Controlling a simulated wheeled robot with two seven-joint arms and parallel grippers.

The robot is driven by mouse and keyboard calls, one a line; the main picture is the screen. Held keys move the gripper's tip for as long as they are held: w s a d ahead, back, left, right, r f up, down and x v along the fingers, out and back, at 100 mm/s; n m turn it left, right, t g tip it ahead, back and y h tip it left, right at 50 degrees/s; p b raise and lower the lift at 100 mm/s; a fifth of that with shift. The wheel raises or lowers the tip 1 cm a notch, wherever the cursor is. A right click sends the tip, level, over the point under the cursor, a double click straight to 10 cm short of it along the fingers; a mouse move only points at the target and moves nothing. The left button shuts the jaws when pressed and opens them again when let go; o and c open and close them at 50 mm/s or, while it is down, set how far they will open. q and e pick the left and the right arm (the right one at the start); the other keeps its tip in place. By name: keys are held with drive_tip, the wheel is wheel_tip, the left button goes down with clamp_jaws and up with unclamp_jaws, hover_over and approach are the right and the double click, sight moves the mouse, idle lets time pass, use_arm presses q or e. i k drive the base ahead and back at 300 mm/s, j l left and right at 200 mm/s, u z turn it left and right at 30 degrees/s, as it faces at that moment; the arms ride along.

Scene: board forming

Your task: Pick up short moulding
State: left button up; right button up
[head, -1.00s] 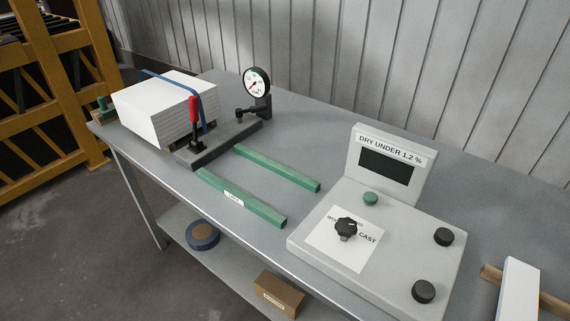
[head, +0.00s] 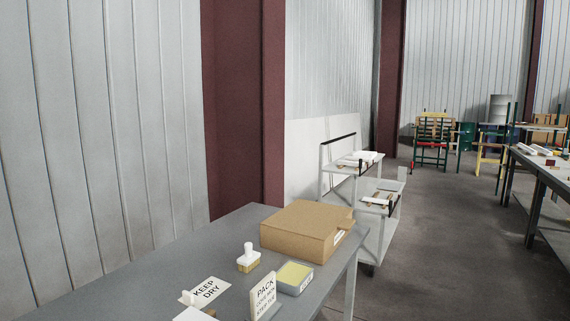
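I cannot make out a short moulding for certain in the head view. Pale strip-like pieces lie on a grey shelf cart (head: 326,175) behind the near table, too small to identify. More pale long pieces (head: 533,150) lie on a dark-legged table at the far right, also too small to tell. Neither of my grippers is in view.
The near grey table (head: 130,275) carries a cardboard box (head: 300,228), a white-handled stamp (head: 248,258), a yellow pad (head: 294,277), a PACK sign (head: 264,297) and a KEEP DRY card (head: 206,290). Floor between cart and right table is clear.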

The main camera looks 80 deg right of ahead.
sight(344, 162)
drive_tip(key=z, duration=3.2)
drive_tip(key=i+l+z, duration=0.4)
drive_tip(key=i+l, duration=0.15)
drive_tip(key=i, duration=0.15)
drive_tip(key=i+l+z, duration=0.1)
drive_tip(key=i, duration=1)
drive_tip(key=i+l+z, duration=0.1)
drive_tip(key=i, duration=1)
drive_tip(key=i+u, duration=0.25)
drive_tip(key=i, duration=0.2)
drive_tip(key=i+l+u, duration=0.1)
drive_tip(key=i+u, duration=0.15)
drive_tip(key=i, duration=0.15)
drive_tip(key=i+l+u, duration=0.2)
drive_tip(key=i, duration=0.25)
drive_tip(key=i+l+u, duration=0.25)
drive_tip(key=i, duration=0.15)
drive_tip(key=i+j+u, duration=0.2)
drive_tip(key=i+u, duration=0.45)
drive_tip(key=i, duration=0.3)
